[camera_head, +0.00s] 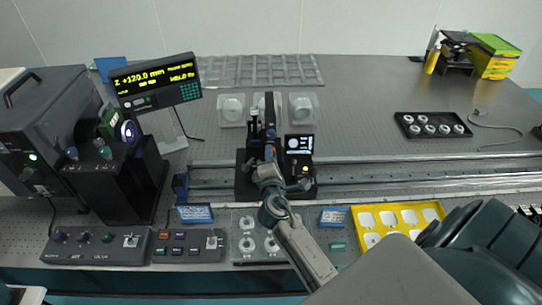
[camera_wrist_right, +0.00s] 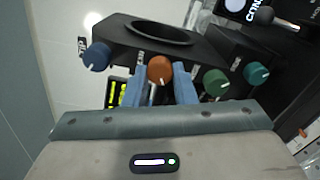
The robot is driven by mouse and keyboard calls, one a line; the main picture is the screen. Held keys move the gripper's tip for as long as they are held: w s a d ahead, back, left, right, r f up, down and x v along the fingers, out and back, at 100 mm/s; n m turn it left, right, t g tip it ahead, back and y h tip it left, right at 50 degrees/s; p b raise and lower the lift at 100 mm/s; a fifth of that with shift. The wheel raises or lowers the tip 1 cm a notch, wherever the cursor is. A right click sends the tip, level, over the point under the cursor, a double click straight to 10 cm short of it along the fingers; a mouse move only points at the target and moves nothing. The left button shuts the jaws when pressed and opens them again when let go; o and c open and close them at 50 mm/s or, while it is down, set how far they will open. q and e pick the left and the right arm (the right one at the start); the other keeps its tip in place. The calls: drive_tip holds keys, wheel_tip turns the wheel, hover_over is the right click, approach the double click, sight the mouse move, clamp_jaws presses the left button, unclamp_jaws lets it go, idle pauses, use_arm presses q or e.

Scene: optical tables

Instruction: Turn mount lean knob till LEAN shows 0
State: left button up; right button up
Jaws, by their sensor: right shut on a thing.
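The black mount (camera_head: 243,186) stands on the rail, with a small lit screen (camera_head: 300,143) whose text is too small to read. In the right wrist view its knobs are blue (camera_wrist_right: 96,56), orange (camera_wrist_right: 160,69), green (camera_wrist_right: 215,82) and teal (camera_wrist_right: 256,72). My right gripper (camera_wrist_right: 163,88) is shut on the orange knob, one blue finger on each side. I cannot read a LEAN label or value. In the head view the right gripper (camera_head: 268,176) is at the mount's front and hides part of it. My left gripper is not in view.
A display (camera_head: 156,80) at the back left shows yellow text with "Z +120.0". Control boxes (camera_head: 98,246) stand at the front left. A yellow tray (camera_head: 370,238) lies at the front right and a black tray (camera_head: 400,119) farther back.

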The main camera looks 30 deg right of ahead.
drive_tip(key=o, duration=1)
drive_tip(key=b+v, duration=0.4)
drive_tip(key=v, duration=0.6)
drive_tip(key=shift+s+a, duration=0.2)
drive_tip(key=shift+s, duration=0.1)
drive_tip(key=shift+f, duration=0.1)
